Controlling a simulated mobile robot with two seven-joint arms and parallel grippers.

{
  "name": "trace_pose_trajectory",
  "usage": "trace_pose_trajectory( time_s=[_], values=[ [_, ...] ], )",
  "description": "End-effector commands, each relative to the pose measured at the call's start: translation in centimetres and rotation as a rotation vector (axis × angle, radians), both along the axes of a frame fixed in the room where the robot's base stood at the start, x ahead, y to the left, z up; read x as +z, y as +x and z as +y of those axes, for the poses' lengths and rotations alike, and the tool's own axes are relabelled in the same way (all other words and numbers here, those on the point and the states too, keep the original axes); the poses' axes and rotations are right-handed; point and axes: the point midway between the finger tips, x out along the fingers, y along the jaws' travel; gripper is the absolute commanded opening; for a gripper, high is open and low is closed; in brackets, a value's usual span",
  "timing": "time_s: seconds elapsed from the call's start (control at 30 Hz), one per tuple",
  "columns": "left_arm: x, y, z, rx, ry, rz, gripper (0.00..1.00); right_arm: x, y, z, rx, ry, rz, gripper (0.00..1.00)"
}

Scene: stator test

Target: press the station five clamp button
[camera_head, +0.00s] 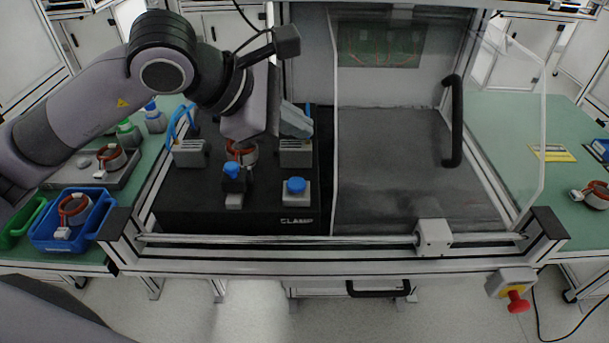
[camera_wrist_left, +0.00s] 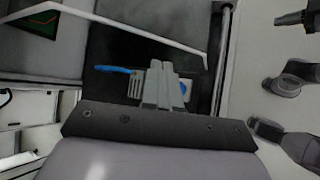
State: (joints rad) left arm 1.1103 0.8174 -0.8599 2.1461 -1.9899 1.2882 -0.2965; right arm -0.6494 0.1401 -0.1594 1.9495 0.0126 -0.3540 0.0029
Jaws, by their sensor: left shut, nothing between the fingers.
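The clamp button (camera_head: 296,185) is a blue cap on a pale box, at the front right of the black fixture block (camera_head: 190,218), just above the "CLAMP" lettering. My left gripper (camera_head: 298,121) is shut and empty. In the head view it hangs behind the button, over the right grey clamp block (camera_head: 296,157). In the left wrist view the closed fingers (camera_wrist_left: 165,88) point away, and a blue patch (camera_wrist_left: 186,86), likely the button, is partly hidden beside them. No contact shows. A stator (camera_head: 241,152) with copper-red windings sits between the clamp blocks. My right gripper is out of view.
A second blue-topped piece (camera_head: 232,171) stands left of the button. A clear door panel with a black handle (camera_head: 453,120) rises to the right. A metal rail (camera_head: 300,239) runs along the front. A blue bin (camera_head: 75,240) holds another stator at left.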

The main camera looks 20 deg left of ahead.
Motion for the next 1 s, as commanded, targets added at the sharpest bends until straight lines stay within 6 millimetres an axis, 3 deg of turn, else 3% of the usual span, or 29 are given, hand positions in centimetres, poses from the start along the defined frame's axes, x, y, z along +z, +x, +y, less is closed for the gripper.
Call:
trace_pose_trajectory(
  time_s=[0.13,0.57,0.77,1.0],
  values=[
    [0.2,0.6,1.1,0.030,0.050,-0.019,0.00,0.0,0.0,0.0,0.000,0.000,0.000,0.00],
    [-0.1,0.5,1.1,0.030,0.051,-0.018,0.00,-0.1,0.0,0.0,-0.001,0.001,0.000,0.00],
    [-1.5,0.5,1.1,0.029,0.051,-0.017,0.00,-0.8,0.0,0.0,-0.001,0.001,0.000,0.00],
    [-4.7,0.5,1.2,0.029,0.051,-0.016,0.00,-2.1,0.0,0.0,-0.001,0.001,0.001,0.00]
  ],
)
